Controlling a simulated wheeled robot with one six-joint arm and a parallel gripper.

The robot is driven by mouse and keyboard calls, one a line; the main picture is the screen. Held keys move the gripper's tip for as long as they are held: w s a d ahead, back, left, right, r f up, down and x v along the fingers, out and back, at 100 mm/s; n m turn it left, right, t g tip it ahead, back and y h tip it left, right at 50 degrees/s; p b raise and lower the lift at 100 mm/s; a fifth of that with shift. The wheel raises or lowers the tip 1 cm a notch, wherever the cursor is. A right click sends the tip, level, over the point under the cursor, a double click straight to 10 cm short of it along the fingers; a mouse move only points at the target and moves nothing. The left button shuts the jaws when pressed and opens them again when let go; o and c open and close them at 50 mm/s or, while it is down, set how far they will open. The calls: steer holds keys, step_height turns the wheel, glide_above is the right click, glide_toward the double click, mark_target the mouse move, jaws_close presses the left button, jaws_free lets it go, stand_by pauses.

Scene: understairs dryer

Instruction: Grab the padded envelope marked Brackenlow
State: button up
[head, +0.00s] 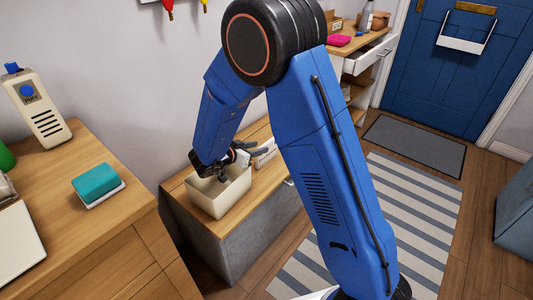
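My gripper (232,166) is at the end of the blue arm, low over a cream open-topped bin (222,199) on a low wooden-topped bench. Its fingers are small and dark here, and I cannot tell whether they are open or shut. A small white item (264,151) lies just right of the gripper, partly hidden, and I cannot make out what it is. I cannot pick out a padded envelope, and no Brackenlow marking is readable. The inside of the bin is mostly hidden.
A wooden cabinet (100,235) at left holds a teal block on a white dish (97,186) and a cream box-like device (37,108). A far wooden unit (385,37) has an open white drawer (368,54). A striped rug (418,208) lies on open floor before the blue door (440,75).

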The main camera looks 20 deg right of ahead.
mark_target(266, 143)
steer(key=shift+w+r+x, duration=0.1)
steer(key=shift+w+x, duration=0.05)
steer(key=shift+x, duration=1.05)
steer(key=shift+w+r+x, duration=0.1)
steer(key=shift+x, duration=1.1)
steer(key=shift+w+r+x, duration=0.1)
steer(key=shift+w+x, duration=0.05)
steer(key=shift+x, duration=1.05)
steer(key=shift+a, duration=0.1)
steer(key=shift+c, duration=0.2)
jaws_close()
